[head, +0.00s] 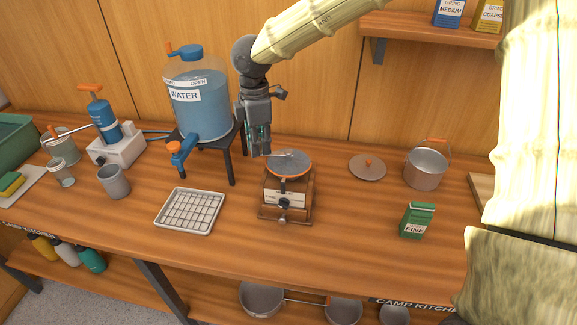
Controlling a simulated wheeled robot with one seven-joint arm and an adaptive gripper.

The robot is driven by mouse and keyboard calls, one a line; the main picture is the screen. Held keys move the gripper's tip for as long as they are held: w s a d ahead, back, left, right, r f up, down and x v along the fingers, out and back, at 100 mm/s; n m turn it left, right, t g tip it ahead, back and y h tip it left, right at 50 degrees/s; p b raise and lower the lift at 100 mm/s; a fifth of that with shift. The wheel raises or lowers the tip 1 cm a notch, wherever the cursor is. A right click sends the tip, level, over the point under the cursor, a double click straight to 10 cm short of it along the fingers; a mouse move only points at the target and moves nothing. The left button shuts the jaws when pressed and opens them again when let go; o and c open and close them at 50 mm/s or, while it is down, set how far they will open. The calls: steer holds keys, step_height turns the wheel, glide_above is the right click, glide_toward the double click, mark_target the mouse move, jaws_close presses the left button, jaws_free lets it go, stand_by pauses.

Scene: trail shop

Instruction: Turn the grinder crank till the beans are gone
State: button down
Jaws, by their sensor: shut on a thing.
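The grinder (285,198) stands on the wooden counter, a brown box with a round grey top (292,163) and a pale label on its front. The crank (280,155) runs across the top, with its handle end on the left. My gripper (261,150) points down at the left edge of the grinder top and is shut on the crank's handle. The handle itself is mostly hidden by the fingers. The beans cannot be seen from here.
A water tank (197,100) on a black stand is close to the left of my gripper. A wire-grid tray (190,211) lies left of the grinder. A lid (368,167), a pot (425,168) and a green box (417,220) are on the right. Bare counter surrounds the grinder.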

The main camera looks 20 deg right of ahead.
steer(key=w+d, duration=0.1)
steer(key=w+d+p, duration=0.1)
steer(key=shift+w+d, duration=0.15)
steer(key=shift+w, duration=0.2)
steer(key=shift+d+p, duration=0.15)
steer(key=shift+p, duration=0.2)
steer(key=d, duration=0.1)
steer(key=w+d+p, duration=0.1)
steer(key=d, duration=0.1)
steer(key=shift+w+d, duration=0.15)
steer(key=shift+d, duration=0.05)
steer(key=shift+p, duration=0.3)
